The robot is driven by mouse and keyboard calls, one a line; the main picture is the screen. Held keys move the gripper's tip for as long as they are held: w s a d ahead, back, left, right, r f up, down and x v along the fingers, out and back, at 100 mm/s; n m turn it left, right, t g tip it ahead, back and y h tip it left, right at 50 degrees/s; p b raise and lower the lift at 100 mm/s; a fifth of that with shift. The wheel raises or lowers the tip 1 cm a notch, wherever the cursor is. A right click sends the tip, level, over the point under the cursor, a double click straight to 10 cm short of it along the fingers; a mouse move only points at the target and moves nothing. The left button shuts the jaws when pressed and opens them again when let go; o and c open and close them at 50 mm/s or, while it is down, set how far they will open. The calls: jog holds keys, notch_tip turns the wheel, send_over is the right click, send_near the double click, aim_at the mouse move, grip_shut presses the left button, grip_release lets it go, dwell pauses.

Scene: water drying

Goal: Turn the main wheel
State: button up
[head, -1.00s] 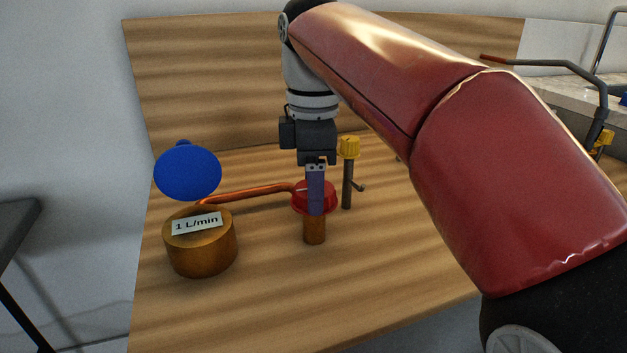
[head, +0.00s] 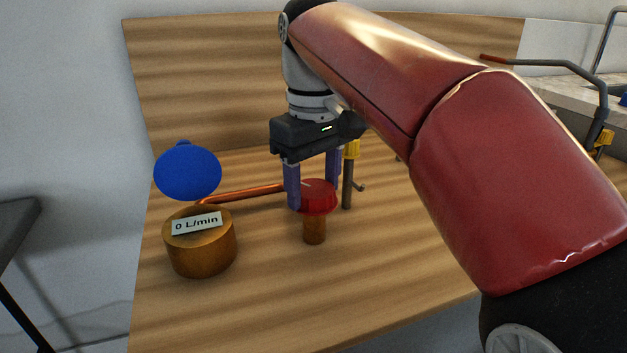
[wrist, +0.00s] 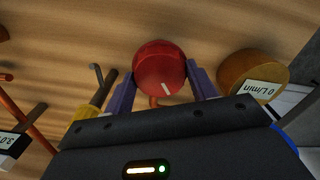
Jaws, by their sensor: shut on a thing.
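The main wheel is a red knob (head: 319,197) on a short copper stem, standing on the wooden table; in the wrist view the red knob (wrist: 158,70) carries a white mark at its lower right. My gripper (head: 313,196) reaches down from above, with one purple finger at the knob's left and the other behind its right side. In the wrist view my gripper (wrist: 161,88) has a finger on each side of the knob, shut on it. A copper gauge (head: 201,245) to the left reads "0 L/min"; the gauge also shows in the wrist view (wrist: 245,66).
A copper pipe (head: 243,193) runs between the gauge and the wheel. A yellow-topped tap (head: 348,182) stands close behind the right finger. A blue disc (head: 187,172) rises behind the gauge. The table front (head: 280,300) is clear.

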aim_at(314, 188)
jog(key=shift+m, duration=1.1)
jog(key=o, duration=1)
jog(key=shift+r, duration=3.8)
